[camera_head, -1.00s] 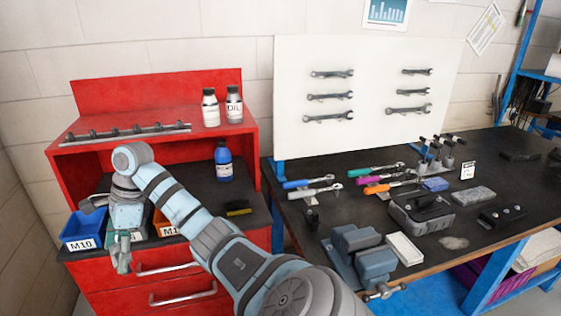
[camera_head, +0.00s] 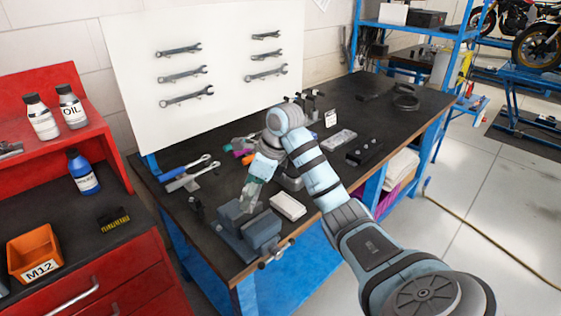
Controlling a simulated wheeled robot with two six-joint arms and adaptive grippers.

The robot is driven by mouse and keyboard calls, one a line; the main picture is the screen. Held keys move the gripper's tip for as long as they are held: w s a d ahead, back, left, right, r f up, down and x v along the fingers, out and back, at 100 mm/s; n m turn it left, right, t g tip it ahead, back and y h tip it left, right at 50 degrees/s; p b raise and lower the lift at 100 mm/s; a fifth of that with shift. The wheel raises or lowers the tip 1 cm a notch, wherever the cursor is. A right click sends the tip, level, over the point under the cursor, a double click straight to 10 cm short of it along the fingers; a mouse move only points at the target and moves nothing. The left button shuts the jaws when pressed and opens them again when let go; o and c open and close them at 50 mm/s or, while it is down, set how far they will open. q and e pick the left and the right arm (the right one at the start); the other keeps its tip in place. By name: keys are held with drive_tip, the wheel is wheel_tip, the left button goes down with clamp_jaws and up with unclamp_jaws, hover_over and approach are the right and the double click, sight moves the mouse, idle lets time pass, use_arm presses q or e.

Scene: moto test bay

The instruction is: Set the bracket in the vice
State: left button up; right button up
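The vice (camera_head: 262,230), with grey-blue jaw blocks, sits at the front edge of the dark workbench. Its metal handle (camera_head: 275,253) sticks out over the edge. My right gripper (camera_head: 250,197) points down just above and behind the vice jaws, apart from them as far as I can see. Its fingers are small and seen from the side, so I cannot tell if they hold anything. No bracket can be picked out for sure; a black piece with bright round spots (camera_head: 364,153) lies on the bench to the right. My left gripper is not in view.
A white tray (camera_head: 288,206) lies right of the vice. A grey block (camera_head: 338,140) lies further right. The red cabinet with the orange M12 bin (camera_head: 35,252) stands left.

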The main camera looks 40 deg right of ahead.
sight(252, 209)
use_arm(q)
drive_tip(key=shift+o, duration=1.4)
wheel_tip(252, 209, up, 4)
drive_tip(key=p, duration=0.2)
drive_tip(key=shift+p, duration=0.35)
use_arm(e)
drive_tip(key=r+m, duration=0.1)
drive_tip(key=r+m+h, duration=0.1)
drive_tip(key=r+m, duration=0.1)
drive_tip(key=r+m+h, duration=0.1)
drive_tip(key=m, duration=0.1)
drive_tip(key=shift+s+a+r+t, duration=0.15)
drive_tip(key=shift+a+r+t, duration=0.15)
drive_tip(key=shift+t, duration=0.1)
drive_tip(key=shift+s+r+m+h, duration=0.15)
drive_tip(key=shift+m+h, duration=0.15)
drive_tip(key=shift+m, duration=0.6)
drive_tip(key=shift+a+f, duration=0.1)
drive_tip(key=shift+f, duration=0.25)
drive_tip(key=f, duration=0.2)
drive_tip(key=f+b, duration=0.1)
drive_tip(key=f, duration=0.2)
drive_tip(key=shift+d+f+b, duration=0.25)
drive_tip(key=shift+f+b, duration=0.15)
drive_tip(key=shift+a+f, duration=0.1)
drive_tip(key=shift+f, duration=0.1)
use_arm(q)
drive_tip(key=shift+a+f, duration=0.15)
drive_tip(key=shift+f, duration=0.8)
